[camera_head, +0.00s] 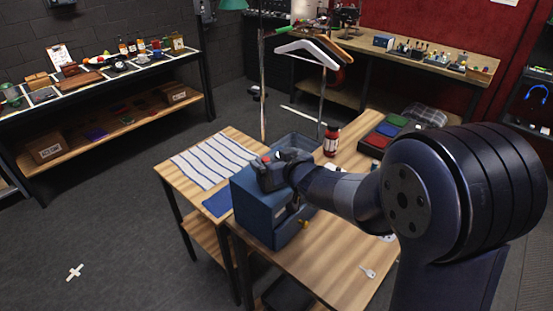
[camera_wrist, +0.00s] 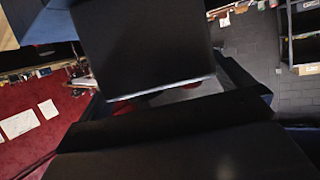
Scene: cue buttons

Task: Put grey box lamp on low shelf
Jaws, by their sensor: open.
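My gripper (camera_head: 268,172) is open, at the top left of a blue box (camera_head: 262,215) on the wooden table. The arm hides part of the box, and I cannot tell whether the gripper touches it. In the wrist view, the dark jaws of my gripper (camera_wrist: 165,97) fill much of the picture, with small red patches and a pale grey surface between them. I cannot pick out the grey box lamp for certain in either view. A low wooden shelf (camera_head: 203,238) shows under the table's left part; I cannot tell whether it is the task's shelf.
A striped cloth (camera_head: 213,160) lies left of the box. A red bottle (camera_head: 331,141) and trays (camera_head: 383,132) stand behind. A hanger rack (camera_head: 322,95) rises behind the table. A loaded shelf unit (camera_head: 118,122) stands at left. The dark floor (camera_head: 130,215) between is mostly clear.

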